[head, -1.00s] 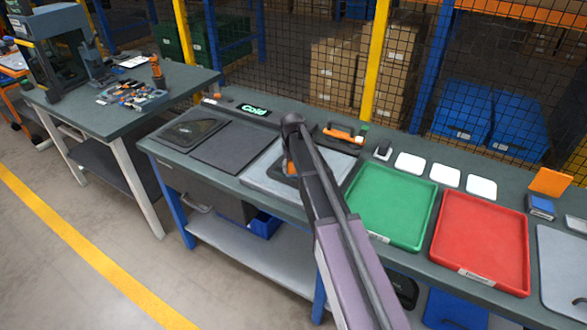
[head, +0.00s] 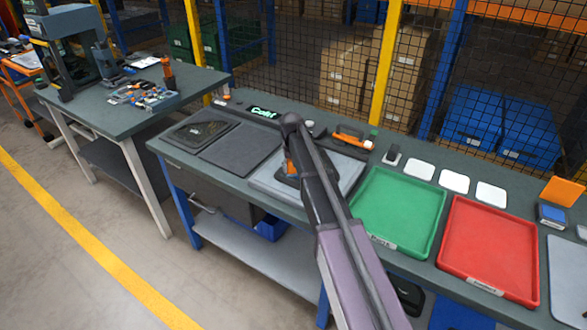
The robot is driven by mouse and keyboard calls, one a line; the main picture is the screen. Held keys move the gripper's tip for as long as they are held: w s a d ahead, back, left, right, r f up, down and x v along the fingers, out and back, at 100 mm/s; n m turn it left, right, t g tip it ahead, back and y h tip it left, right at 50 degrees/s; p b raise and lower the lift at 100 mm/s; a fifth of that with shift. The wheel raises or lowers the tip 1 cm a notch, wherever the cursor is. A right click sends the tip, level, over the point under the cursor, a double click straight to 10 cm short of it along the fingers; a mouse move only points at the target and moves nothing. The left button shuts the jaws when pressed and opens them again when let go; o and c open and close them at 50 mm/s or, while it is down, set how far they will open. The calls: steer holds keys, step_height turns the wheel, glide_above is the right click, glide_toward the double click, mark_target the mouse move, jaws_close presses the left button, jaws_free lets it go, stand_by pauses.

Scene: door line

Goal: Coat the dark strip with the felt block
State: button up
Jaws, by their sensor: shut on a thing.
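My arm reaches over the light grey plate (head: 265,178) on the bench and hides much of it. My gripper (head: 291,172) is at the plate, mostly behind my arm, with a little orange and a dark edge showing. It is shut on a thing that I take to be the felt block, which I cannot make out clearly. I cannot pick out the dark strip; it may be hidden by my arm and gripper.
To the left on the bench are a dark grey pad (head: 240,148) and a black framed panel (head: 200,132). An orange-handled tool (head: 352,140) lies behind the plate. A green tray (head: 397,212) and a red tray (head: 488,245) stand to the right.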

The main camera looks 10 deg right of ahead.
steer(key=shift+w+a+f, duration=0.1)
steer(key=shift+w+a, duration=0.95)
steer(key=shift+a, duration=0.3)
step_height(320, 180, up, 6)
steer(key=p, duration=0.6)
stand_by(0.3)
step_height(320, 180, up, 3)
steer(key=p, duration=0.2)
steer(key=shift+p, duration=0.4)
steer(key=shift+s+f, duration=0.15)
steer(key=shift+f, duration=0.05)
stand_by(0.8)
